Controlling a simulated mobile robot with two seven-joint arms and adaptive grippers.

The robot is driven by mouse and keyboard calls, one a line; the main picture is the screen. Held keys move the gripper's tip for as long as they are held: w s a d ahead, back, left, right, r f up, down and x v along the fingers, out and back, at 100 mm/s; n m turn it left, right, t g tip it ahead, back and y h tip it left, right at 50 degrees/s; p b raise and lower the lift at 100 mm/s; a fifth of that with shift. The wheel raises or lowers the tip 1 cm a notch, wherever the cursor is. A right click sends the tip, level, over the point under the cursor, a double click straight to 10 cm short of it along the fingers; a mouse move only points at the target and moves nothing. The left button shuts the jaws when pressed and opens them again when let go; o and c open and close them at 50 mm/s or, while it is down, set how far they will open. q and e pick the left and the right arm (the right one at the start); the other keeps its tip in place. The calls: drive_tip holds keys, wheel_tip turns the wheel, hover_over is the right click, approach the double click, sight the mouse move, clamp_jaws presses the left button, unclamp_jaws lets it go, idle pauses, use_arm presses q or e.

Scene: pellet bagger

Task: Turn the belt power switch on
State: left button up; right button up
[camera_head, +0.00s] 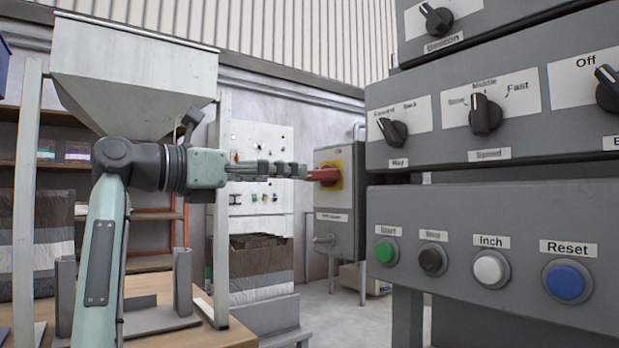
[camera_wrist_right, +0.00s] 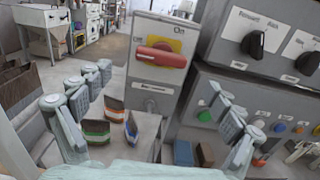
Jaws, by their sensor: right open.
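The belt power switch is a red handle (camera_head: 324,175) on a yellow plate, mounted on a grey box (camera_head: 341,216). In the right wrist view the red handle (camera_wrist_right: 161,56) lies roughly horizontal, with an "On" label (camera_wrist_right: 178,29) above the plate. My right gripper (camera_head: 303,171) points at the switch, its fingertips close to the handle in the head view. In the right wrist view its fingers (camera_wrist_right: 163,88) are spread apart, with the handle ahead between them and nothing held. Contact cannot be told. My left gripper is not in view.
A grey control panel (camera_head: 471,255) with knobs and coloured buttons stands close on the right. A hopper (camera_head: 135,75) stands at the back left, above a wooden table (camera_head: 235,338).

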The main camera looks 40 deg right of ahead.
sight(316, 175)
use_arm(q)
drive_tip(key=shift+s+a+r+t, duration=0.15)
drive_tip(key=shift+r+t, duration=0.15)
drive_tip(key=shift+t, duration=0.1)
use_arm(e)
drive_tip(key=d, duration=0.4)
drive_tip(key=s+d, duration=0.1)
drive_tip(key=d, duration=0.2)
drive_tip(key=shift+c, duration=0.5)
drive_tip(key=c, duration=1.1)
drive_tip(key=shift+o, duration=0.2)
